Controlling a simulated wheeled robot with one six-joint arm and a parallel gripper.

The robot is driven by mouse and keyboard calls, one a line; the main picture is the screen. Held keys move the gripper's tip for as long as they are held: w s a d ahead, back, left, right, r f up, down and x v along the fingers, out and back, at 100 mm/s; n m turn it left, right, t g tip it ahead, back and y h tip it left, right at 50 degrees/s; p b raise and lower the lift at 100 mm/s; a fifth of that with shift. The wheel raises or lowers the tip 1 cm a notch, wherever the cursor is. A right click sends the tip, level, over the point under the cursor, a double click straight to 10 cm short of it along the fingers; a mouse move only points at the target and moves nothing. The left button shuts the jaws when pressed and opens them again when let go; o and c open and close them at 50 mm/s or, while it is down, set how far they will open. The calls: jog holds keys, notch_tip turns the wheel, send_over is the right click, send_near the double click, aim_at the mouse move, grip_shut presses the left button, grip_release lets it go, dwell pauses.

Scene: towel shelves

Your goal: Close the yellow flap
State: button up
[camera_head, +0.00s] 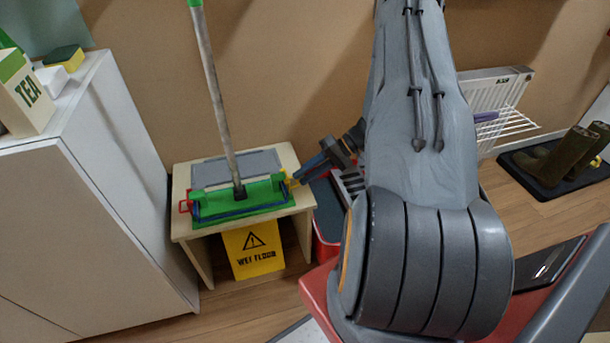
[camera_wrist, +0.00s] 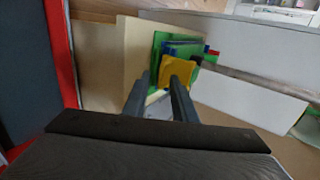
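The green mop head (camera_head: 240,200) lies on a small wooden table with its grey pole rising from it. The yellow flap (camera_head: 291,184) is at its right end, small and partly hidden by my gripper (camera_head: 297,177). In the wrist view the yellow flap (camera_wrist: 175,71) shows as a flat plate at the near end of the green mop head (camera_wrist: 156,52). My gripper (camera_wrist: 158,84) is open, with an empty gap between its two fingers. The right finger overlaps the flap's lower part in this view; I cannot tell whether they touch.
A red flap (camera_head: 185,206) is at the mop head's left end. The wooden table (camera_head: 181,190) has a yellow wet floor sign (camera_head: 254,250) below its top. A white cabinet (camera_head: 80,210) stands left; a red bin (camera_head: 325,240) stands right of the table.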

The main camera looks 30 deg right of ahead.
jog(key=v, duration=0.7)
jog(key=shift+d+r, duration=0.15)
jog(key=shift+d, duration=0.1)
jog(key=w+a+r+n+g+h, duration=0.1)
jog(key=a+r+n+g+h, duration=0.15)
jog(key=a+r, duration=0.7)
jog(key=s+a+r+n+g+h, duration=0.1)
jog(key=s+a+r+h, duration=0.2)
jog(key=s+a+r, duration=0.5)
jog(key=s+a+r+n+g+h, duration=0.1)
jog(key=s+a+r+g+h, duration=0.1)
jog(key=a+r, duration=0.7)
jog(key=s+a+r+n+t+h, duration=0.1)
jog(key=s+a+r+t+h, duration=0.15)
jog(key=s+a, duration=0.7)
jog(key=d+r+m+p, duration=0.1)
jog(key=d+r+p, duration=0.2)
jog(key=d+p, duration=0.2)
jog(key=s+d+r+m+h+p, duration=0.1)
jog(key=d+r+p, duration=0.3)
jog(key=p, duration=0.6)
jog(key=shift+s+d+r+p, duration=0.2)
jog(key=shift+d+p, duration=0.15)
jog(key=shift+d, duration=0.35)
